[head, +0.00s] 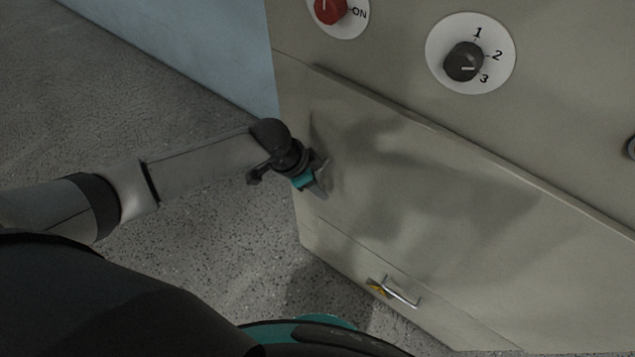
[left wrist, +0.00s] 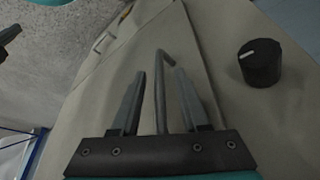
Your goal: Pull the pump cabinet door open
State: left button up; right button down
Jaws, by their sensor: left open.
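The pump cabinet (head: 440,190) is a beige metal box with a large front panel. My left gripper (head: 318,180) is by the left part of this panel. In the left wrist view my left gripper (left wrist: 160,98) is open, and a thin grey bent bar handle (left wrist: 160,85) stands between its fingers, with gaps on both sides. This handle is hidden behind the gripper in the head view. The cabinet face (left wrist: 205,45) behind it looks flat, with no open gap visible.
A red knob (head: 330,10) and a black dial (head: 463,62) sit above the panel. A black knob (left wrist: 260,62) is right of the fingers in the wrist view. A lower metal handle (head: 402,291) is near the floor. Speckled floor (head: 200,230) lies clear at left.

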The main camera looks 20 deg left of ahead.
pick_arm(q)
jog(key=shift+c, duration=0.4)
grip_shut()
dwell(0.9)
